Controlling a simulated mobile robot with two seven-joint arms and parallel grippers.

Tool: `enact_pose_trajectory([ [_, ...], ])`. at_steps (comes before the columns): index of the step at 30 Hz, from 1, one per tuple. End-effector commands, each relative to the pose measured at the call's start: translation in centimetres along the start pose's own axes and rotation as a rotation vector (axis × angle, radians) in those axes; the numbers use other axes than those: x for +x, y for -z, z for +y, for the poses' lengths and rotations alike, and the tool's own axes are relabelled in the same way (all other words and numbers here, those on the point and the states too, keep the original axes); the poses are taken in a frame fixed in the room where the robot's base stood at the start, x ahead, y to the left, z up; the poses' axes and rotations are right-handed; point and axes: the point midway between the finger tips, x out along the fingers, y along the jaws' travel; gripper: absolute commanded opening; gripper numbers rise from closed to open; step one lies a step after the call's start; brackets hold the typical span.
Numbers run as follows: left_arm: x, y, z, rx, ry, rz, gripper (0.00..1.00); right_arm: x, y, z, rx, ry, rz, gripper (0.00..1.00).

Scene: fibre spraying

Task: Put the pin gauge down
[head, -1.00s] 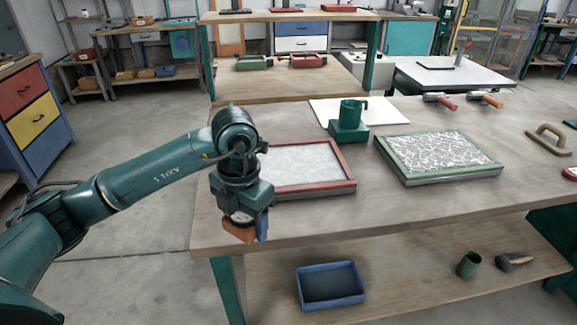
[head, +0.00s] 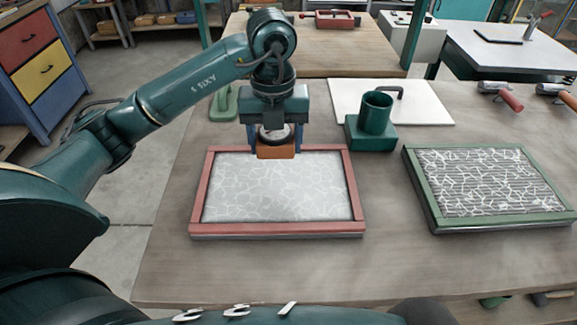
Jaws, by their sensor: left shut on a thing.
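The pin gauge (head: 276,151) has an orange base and a round dial and is upright. My left gripper (head: 276,138) points down with its blue fingers shut on the gauge from both sides. The gauge shows over the far rail of a red frame (head: 200,190) that holds a pale fibre mat (head: 280,190). I cannot tell whether its base touches the mat or the rail, or hangs just above. The gripper hides the upper part of the gauge. My right gripper does not show.
A green cup on a block (head: 372,125) and a white board (head: 430,110) stand behind and right of the red frame. A green frame (head: 435,205) with a second mat lies to the right. Red-handled tools (head: 508,98) lie at the far right. The wooden table (head: 390,265) is clear in front.

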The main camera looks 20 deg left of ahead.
Motion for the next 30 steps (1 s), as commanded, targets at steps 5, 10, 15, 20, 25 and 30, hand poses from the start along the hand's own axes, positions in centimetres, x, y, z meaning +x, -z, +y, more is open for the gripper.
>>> enact_pose_trajectory([
  [5, 2.7, 0.1, 0.1, 0.001, -0.005, 0.004, 0.32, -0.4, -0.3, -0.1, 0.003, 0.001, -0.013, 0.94],
  [10, 5.4, 0.0, 0.1, 0.0, -0.002, 0.002, 0.32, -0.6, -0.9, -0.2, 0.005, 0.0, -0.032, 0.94],
  [15, 6.7, 0.0, 0.0, 0.001, -0.001, 0.001, 0.32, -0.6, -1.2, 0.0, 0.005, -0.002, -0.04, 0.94],
  [20, 8.9, 0.1, 0.1, 0.0, -0.003, 0.003, 0.32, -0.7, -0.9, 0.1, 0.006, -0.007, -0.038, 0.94],
  [25, 9.9, 0.0, 0.0, 0.001, 0.0, -0.001, 0.32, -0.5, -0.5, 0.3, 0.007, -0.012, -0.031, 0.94],
  [30, 10.0, 0.0, 0.0, 0.002, 0.0, -0.001, 0.32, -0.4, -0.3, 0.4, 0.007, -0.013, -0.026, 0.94],
])
